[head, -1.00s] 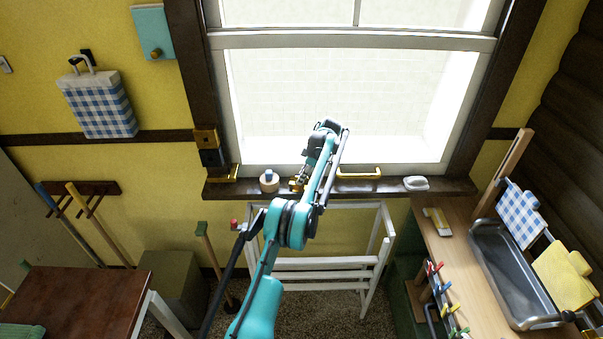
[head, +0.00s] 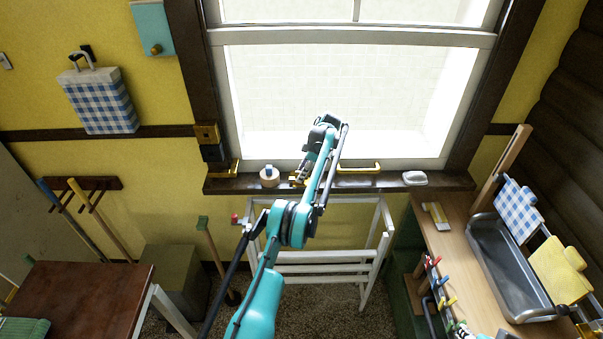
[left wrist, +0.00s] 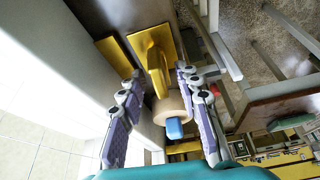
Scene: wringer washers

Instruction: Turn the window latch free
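The brass window latch (left wrist: 158,68) sits on its plate on the dark sill, with its lever standing up in the left wrist view. A small part of the brass (head: 297,181) shows in the head view beside my arm. My left gripper (left wrist: 160,77) is open, its purple-grey fingers on either side of the lever. I cannot tell whether a finger touches it. In the head view my forearm mostly hides the left gripper (head: 302,174). My right gripper is not in view.
A white soap dish (head: 415,178) is farther right. A white folding rack (head: 330,258) stands below.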

